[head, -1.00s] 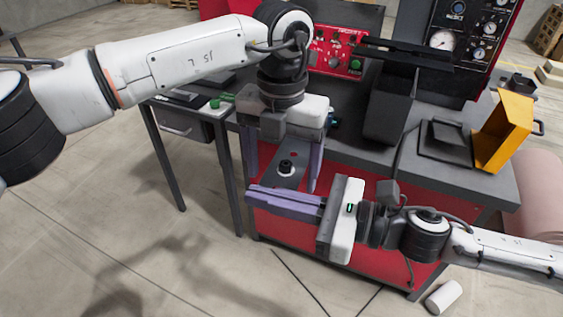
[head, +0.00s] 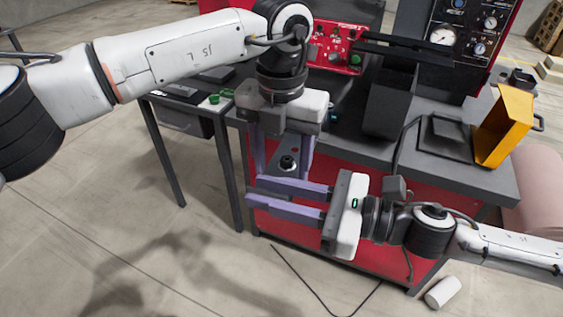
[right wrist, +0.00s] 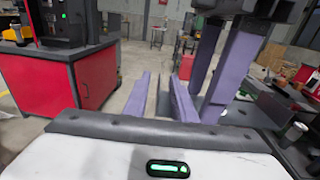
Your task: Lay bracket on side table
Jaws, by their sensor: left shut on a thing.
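My left gripper (head: 282,172) points down over the front left of the bench. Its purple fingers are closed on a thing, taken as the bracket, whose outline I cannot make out. A grey plate with a black knob (head: 288,163) shows between these fingers; whether it is held or lies behind is unclear. My right gripper (head: 253,194) points left just below the left fingertips. Its fingers are apart, with nothing clearly between them. In the right wrist view its fingers (right wrist: 160,98) are apart too, with the left gripper's fingers close on the right. The side table (head: 228,125) stands left of the bench.
Green pieces (head: 221,97) and a dark flat item lie on the side table. The bench (head: 480,181) carries a dark bin (head: 391,105) and a yellow box (head: 504,128). A white cylinder (head: 443,292) lies on the floor. Floor at the left is clear.

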